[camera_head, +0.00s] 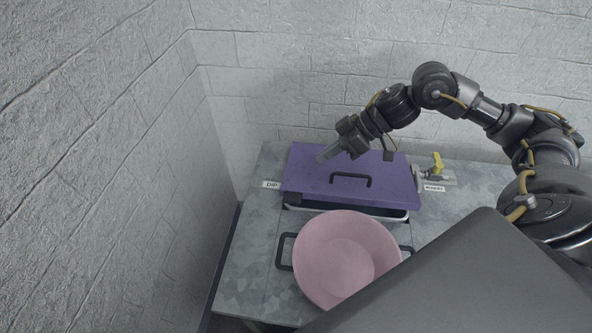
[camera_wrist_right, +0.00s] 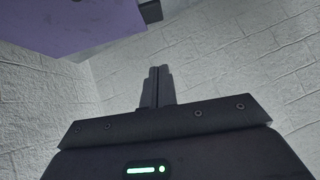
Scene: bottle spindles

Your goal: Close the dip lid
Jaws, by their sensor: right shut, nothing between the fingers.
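The dip lid (camera_head: 310,180) is a flat purple panel with a black handle (camera_head: 351,180), over a metal-rimmed tub (camera_head: 345,211) at the back of the table, beside the DIP label (camera_head: 271,184). Its front edge appears a little above the tub's rim; I cannot tell whether it is fully down. My right gripper (camera_head: 322,157) is shut and empty, over the back left part of the lid in the head view; contact is unclear. The right wrist view shows its shut fingers (camera_wrist_right: 157,88) and part of the lid (camera_wrist_right: 70,25) at top left. My left gripper is out of view.
A pink basin (camera_head: 347,258) with black side handles stands on the grey table (camera_head: 248,258) in front of the tub. A yellow-handled valve (camera_head: 437,163) and another label (camera_head: 434,188) are at the right. Brick walls stand close behind and left.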

